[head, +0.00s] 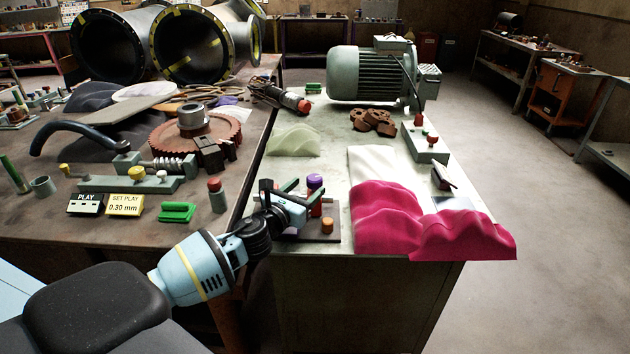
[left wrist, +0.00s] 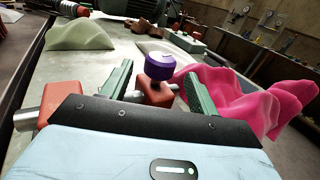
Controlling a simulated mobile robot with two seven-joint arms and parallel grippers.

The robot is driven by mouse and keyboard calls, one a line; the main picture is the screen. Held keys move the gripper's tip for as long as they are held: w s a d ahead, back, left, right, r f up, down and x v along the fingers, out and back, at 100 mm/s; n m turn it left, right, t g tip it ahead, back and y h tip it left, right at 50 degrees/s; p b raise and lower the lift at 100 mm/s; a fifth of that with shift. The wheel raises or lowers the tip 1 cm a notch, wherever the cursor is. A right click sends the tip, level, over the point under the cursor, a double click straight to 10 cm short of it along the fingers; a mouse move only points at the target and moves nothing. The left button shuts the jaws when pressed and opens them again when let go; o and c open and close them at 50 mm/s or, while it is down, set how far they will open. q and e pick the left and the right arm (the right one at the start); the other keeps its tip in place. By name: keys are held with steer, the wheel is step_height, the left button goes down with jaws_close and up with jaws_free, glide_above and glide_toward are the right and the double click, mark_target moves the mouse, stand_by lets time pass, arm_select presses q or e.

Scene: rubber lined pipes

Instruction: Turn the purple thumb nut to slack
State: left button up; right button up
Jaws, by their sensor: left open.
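The purple thumb nut (head: 315,181) sits on top of a red upright on a small dark-based fixture (head: 322,236) at the near edge of the pale bench. In the left wrist view the purple thumb nut (left wrist: 160,66) stands upright over a red block (left wrist: 154,92). My left gripper (head: 287,193) is open, with its green fingers pointing at the nut. In the left wrist view my left gripper's fingers (left wrist: 156,85) lie on either side of the red block, and the nut shows beyond and between their tips. My right gripper is not in view.
A crumpled magenta cloth (head: 430,222) lies right of the fixture, over the bench edge. An orange knob (head: 327,226) is on the fixture. A grey motor (head: 360,75) stands at the back. A pale green cloth (head: 293,141) lies behind the nut. The left table (head: 30,222) is crowded.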

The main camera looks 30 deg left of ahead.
mark_target(310, 185)
arm_select(q)
steer(key=shift+w, duration=2.4)
steer(key=c, duration=0.9)
